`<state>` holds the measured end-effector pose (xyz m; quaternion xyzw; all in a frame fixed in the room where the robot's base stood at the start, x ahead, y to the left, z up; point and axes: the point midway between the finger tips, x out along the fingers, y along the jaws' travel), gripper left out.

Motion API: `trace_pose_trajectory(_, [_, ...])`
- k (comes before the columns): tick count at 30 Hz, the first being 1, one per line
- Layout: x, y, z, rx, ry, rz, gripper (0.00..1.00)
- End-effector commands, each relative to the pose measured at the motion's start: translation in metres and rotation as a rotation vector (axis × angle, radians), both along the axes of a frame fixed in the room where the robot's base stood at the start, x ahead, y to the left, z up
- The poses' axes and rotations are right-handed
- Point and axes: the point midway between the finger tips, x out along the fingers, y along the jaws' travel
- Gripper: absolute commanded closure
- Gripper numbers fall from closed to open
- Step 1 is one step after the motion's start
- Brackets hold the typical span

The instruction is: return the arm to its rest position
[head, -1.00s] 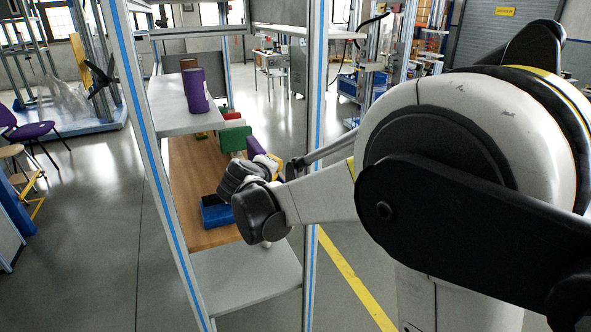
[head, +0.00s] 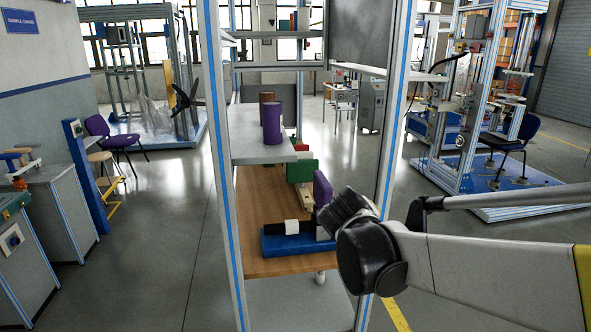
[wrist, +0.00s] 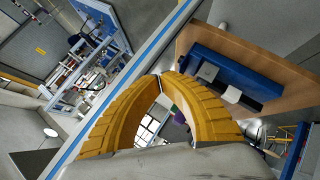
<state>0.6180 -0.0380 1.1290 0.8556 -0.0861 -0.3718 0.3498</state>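My gripper (wrist: 160,82) shows in the wrist view as two yellow ribbed fingers. They bow outward and their tips meet, with nothing held between them. In the head view my arm's dark wrist joints are in front of the shelf frame's right post, and the gripper's fingers are hidden. My arm reaches in from the right edge, stretched towards the shelf. The wrist view is tilted, with a frame post running diagonally behind the fingers.
A framed shelf unit (head: 215,150) stands close to my wrist. Its wooden board (head: 262,205) carries a blue tray (head: 285,247), a green block (head: 301,171) and a purple block (head: 322,189). A purple cylinder (head: 272,124) stands on the grey upper shelf. Open floor lies left.

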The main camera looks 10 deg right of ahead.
Motion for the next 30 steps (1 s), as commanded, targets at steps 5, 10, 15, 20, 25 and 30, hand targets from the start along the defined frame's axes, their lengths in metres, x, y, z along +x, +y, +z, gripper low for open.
trace_pose_trajectory(5, [-0.097,-0.005,-0.007,0.238,0.052,-0.068,1.0])
trace_pose_trajectory(10, [-0.18,0.009,-0.028,0.467,0.092,-0.124,1.0])
trace_pose_trajectory(15, [-0.234,0.027,-0.049,0.635,0.115,-0.158,1.0])
trace_pose_trajectory(20, [-0.254,0.037,-0.058,0.709,0.125,-0.171,1.0])
trace_pose_trajectory(25, [-0.256,0.038,-0.06,0.72,0.126,-0.172,1.0])
trace_pose_trajectory(30, [-0.256,0.038,-0.059,0.718,0.126,-0.172,1.0])
